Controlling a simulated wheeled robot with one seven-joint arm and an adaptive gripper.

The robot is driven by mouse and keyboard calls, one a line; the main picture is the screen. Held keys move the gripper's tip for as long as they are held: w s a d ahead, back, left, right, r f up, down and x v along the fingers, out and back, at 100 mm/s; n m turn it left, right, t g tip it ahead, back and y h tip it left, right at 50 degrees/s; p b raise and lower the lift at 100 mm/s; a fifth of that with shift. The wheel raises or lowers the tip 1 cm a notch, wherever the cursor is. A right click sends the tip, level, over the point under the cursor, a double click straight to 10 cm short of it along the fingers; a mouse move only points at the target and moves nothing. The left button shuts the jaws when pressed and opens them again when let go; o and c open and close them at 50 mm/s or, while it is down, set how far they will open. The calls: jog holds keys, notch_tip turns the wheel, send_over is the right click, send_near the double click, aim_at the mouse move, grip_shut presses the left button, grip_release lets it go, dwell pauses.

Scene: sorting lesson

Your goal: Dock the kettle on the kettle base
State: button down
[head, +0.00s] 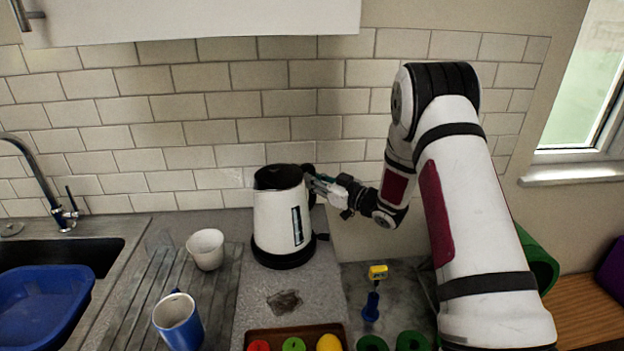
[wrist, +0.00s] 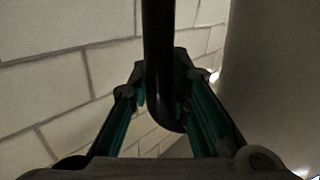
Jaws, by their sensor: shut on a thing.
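The white kettle (head: 277,218) with a dark top stands upright on the counter in the head view, right over the black kettle base (head: 284,260). I cannot tell from this view whether it is fully seated or a hair above it. My gripper (head: 314,179) is at the kettle's upper right, shut on its black handle. In the wrist view the handle (wrist: 158,50) runs down between the teal fingers of my gripper (wrist: 166,92), and the pale kettle body (wrist: 270,80) fills the right side.
A white cup (head: 206,249) and a blue mug (head: 179,322) stand left of the kettle. A brown tray (head: 252,334) with coloured pieces lies in front. A yellow-and-blue item (head: 377,272) is at front right. The tiled wall (head: 200,105) is close behind.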

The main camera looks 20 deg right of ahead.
jog(key=shift+f, duration=0.5)
dwell(0.6)
jog(key=c, duration=1.8)
grip_release()
jog(key=shift+f, duration=0.25)
jog(key=shift+p+v, duration=2.25)
jog(key=shift+v, duration=3.3)
jog(key=shift+r, duration=0.1)
